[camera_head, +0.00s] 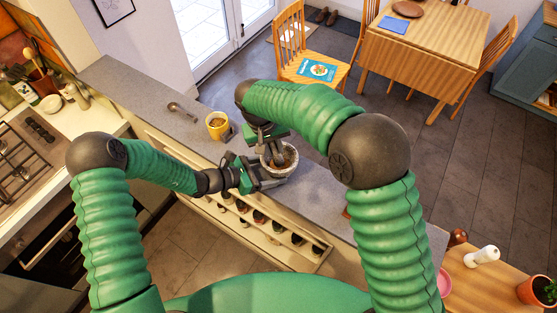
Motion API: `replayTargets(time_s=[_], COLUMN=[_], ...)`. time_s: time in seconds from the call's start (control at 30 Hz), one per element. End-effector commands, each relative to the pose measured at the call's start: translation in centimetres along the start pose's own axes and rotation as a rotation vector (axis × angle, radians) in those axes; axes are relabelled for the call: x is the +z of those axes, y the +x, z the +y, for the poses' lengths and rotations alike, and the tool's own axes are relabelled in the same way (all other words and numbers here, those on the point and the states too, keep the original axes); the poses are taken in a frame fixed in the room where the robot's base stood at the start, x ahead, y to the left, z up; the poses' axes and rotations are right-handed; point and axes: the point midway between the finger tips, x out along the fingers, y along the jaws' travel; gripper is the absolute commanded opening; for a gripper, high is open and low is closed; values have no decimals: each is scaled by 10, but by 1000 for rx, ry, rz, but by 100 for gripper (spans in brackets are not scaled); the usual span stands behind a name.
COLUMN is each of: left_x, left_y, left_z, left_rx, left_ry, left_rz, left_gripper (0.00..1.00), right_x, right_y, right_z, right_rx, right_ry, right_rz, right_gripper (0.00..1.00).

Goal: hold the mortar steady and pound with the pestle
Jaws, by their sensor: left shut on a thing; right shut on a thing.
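The grey stone mortar (289,170) stands on the grey counter at the middle of the view. It is round, with brownish contents partly visible inside. My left gripper (263,181) reaches in from the left and is shut on the mortar's near left side. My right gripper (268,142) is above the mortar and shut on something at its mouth. This appears to be the pestle (277,158), a dark shape mostly hidden by the gripper, with its lower end in the mortar. I cannot tell how far down it reaches.
A metal scoop-like utensil (183,111) lies further left. An open drawer with several jars (259,217) is below the counter front.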

Motion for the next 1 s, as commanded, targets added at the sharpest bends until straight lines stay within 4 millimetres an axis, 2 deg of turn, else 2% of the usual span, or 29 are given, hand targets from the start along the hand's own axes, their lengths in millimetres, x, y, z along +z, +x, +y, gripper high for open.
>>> replayTargets(time_s=[0.13,0.27,0.6,1.0], left_x=[2,2,2,2], left_y=[0,0,0,0], left_z=[0,0,0,0], left_rx=[0,0,0,0], left_ry=[1,1,1,1], left_rz=[-4,-4,-4,-4], left_gripper=[0,0,0,0], right_x=[1,1,-2,-2], right_y=[8,8,-14,-15], right_z=[-1,-1,3,3], right_rx=[1,0,1,0], right_ry=[0,1,0,0], right_rz=[0,1,2,1], right_gripper=[0,0,0,0])
